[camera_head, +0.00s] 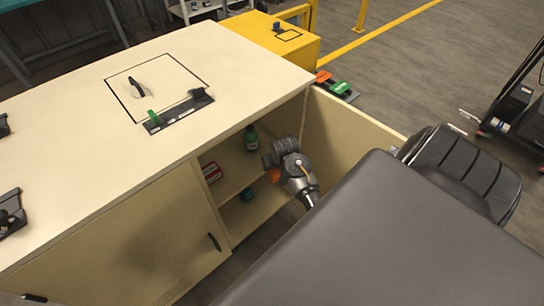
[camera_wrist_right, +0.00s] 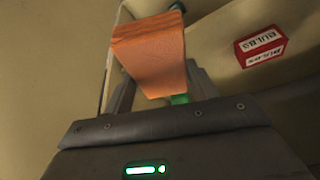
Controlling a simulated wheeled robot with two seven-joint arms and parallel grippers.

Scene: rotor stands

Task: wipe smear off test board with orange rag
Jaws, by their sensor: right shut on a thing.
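The orange rag (camera_head: 272,175) shows as a small patch beside my right gripper (camera_head: 274,163), inside the open cabinet. In the right wrist view the rag (camera_wrist_right: 150,48) is a folded, block-like orange piece between the fingers of my right gripper (camera_wrist_right: 158,88), which is shut on it. Its lower end is partly hidden by the gripper. I cannot make out a test board or a smear for certain in either view. My left gripper is not in view.
The cream cabinet (camera_head: 75,165) has an open right side with shelves. A green bottle (camera_head: 251,138) and a red box (camera_head: 211,172), labelled bulbs in the wrist view (camera_wrist_right: 260,47), stand near my gripper. The open door (camera_head: 350,130) flanks it. A handled hatch (camera_head: 170,75) lies on top.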

